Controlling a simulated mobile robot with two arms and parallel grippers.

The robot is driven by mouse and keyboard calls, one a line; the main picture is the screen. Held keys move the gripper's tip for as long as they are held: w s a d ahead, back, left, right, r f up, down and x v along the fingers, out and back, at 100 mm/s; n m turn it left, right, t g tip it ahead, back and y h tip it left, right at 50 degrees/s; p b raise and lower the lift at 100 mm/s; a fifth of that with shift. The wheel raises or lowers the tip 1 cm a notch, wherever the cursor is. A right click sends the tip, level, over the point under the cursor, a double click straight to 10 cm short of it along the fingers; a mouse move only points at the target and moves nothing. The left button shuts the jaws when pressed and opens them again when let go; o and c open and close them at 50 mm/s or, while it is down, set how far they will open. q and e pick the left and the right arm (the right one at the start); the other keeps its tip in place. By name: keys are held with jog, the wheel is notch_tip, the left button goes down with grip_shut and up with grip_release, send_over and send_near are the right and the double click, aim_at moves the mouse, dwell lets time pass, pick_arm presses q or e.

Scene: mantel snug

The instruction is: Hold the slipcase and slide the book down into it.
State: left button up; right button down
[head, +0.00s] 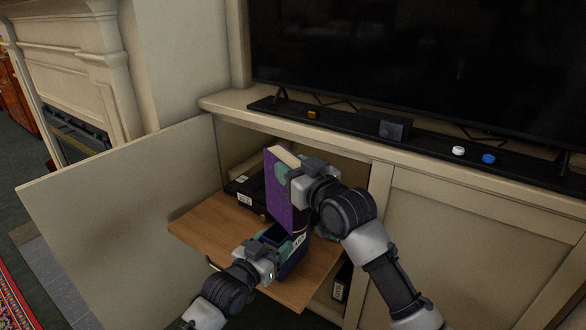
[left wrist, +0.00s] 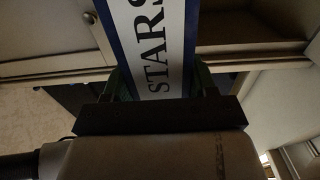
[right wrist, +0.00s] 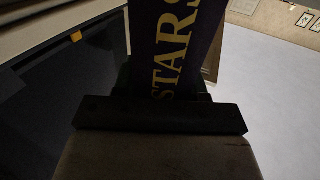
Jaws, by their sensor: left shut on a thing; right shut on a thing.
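The purple book (head: 281,196) stands upright, page edges up, in my right gripper (head: 294,180). Its dark spine with gold "STARS" lettering (right wrist: 172,50) fills the gap between the fingers in the right wrist view. The dark blue slipcase (head: 292,262) is below the book, just above or on the wooden shelf. My left gripper (head: 278,249) is shut on it. Its white "STARS" label (left wrist: 157,45) shows between the fingers in the left wrist view. The book's lower end is at the slipcase's top; I cannot tell whether it is inside the opening.
The wooden pull-out shelf (head: 203,229) juts from the open cabinet, with a black box (head: 246,187) behind. The open door (head: 120,220) stands at left. A TV (head: 420,60) and a black bar (head: 430,143) with small items are above.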

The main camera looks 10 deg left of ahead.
jog(key=shift+f, duration=0.2)
jog(key=shift+f, duration=0.1)
jog(key=c, duration=1)
grip_release()
jog(key=shift+f, duration=0.2)
jog(key=shift+c, duration=0.2)
jog(key=o, duration=0.4)
jog(key=shift+o, duration=0.2)
jog(key=shift+r, duration=0.1)
